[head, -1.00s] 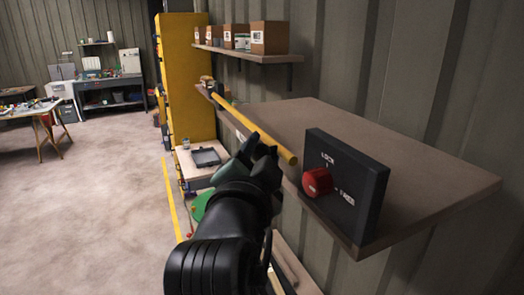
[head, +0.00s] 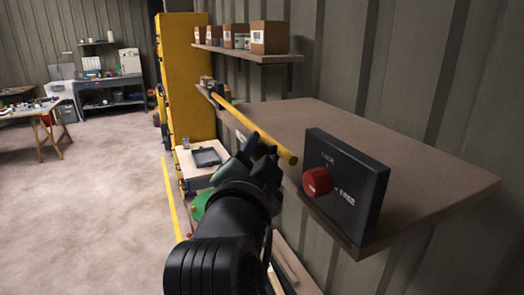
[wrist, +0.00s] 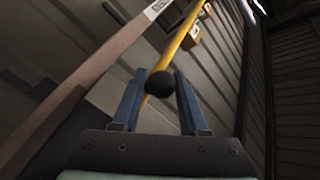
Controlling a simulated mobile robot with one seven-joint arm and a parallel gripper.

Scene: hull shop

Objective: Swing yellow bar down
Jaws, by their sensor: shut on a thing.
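The yellow bar (head: 250,124) runs level along the front edge of a brown wall shelf, its near end close to a dark panel. My gripper (head: 262,148) is at the near part of the bar, reaching up from below and left. In the wrist view the two blue-grey fingers (wrist: 160,88) are on either side of a black ball (wrist: 160,84), with the yellow bar (wrist: 181,40) running away behind it. The fingers are shut on this end. The exact contact is partly hidden in the head view.
The brown shelf (head: 400,165) is bare in its middle. The dark panel (head: 358,200) at its near corner carries a red knob (head: 317,182) and LOCK and FREE markings. An upper shelf (head: 275,58) holds boxes. A yellow cabinet (head: 188,75) stands behind. Floor at left is open.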

